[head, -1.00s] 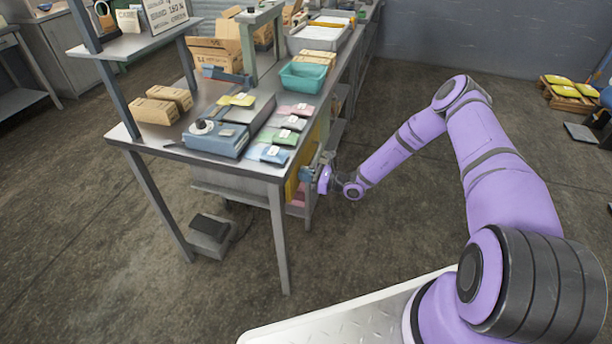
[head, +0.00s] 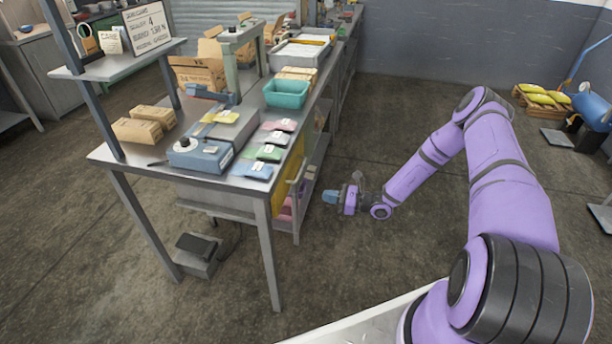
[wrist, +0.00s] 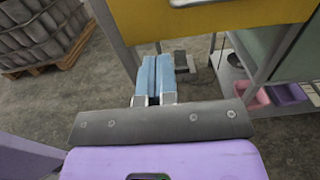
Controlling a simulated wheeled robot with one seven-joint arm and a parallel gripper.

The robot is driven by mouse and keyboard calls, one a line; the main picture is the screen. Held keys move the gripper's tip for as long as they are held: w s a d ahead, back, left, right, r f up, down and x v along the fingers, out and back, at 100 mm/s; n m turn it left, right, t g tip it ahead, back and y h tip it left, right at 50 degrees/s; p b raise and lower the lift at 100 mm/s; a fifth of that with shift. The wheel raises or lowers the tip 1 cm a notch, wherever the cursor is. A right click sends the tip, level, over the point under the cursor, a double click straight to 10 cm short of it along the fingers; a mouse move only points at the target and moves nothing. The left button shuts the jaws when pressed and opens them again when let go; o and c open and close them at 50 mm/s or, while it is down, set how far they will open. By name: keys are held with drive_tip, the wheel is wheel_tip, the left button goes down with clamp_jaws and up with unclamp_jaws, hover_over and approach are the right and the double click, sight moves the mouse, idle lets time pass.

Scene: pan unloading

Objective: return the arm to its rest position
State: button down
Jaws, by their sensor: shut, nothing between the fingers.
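My gripper (head: 331,197) is in the middle of the head view, at the end of my purple arm. It hangs in the air over the floor, to the right of the workbench (head: 133,158) and apart from it. In the wrist view its two blue fingers (wrist: 156,76) lie side by side, shut, with nothing held. My arm is bent at the elbow and reaches out toward the bench side.
The bench carries a blue device (head: 200,155), colored packets, a teal bin (head: 287,93) and cardboard boxes (head: 136,131). Pink bins (wrist: 287,93) stand on its lower shelf. Yellow sacks (head: 541,98) lie at the far right. The floor right of the bench is open.

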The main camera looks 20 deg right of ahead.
drive_tip(key=s+a+r+n+g+h, duration=0.2)
drive_tip(key=s+r+n+g, duration=0.3)
drive_tip(key=r, duration=0.6)
drive_tip(key=s+a+r+n+g+h, duration=0.15)
drive_tip(key=r+n, duration=0.45)
drive_tip(key=r, duration=0.6)
drive_tip(key=s+a+r+n+g+h, duration=0.25)
drive_tip(key=r+n+g, duration=0.3)
drive_tip(key=r, duration=0.55)
drive_tip(key=s+d+r+n+t+h, duration=0.1)
drive_tip(key=s+r+n+t+h, duration=0.2)
drive_tip(key=s+r, duration=0.7)
drive_tip(key=s+d+r+n+t+h, duration=0.2)
drive_tip(key=s+r+n+t+h, duration=0.2)
drive_tip(key=s+r, duration=0.6)
drive_tip(key=s+n+h, duration=0.1)
drive_tip(key=s+h, duration=0.1)
drive_tip(key=s, duration=0.5)
drive_tip(key=shift+s+d, duration=0.15)
drive_tip(key=shift+d, duration=0.1)
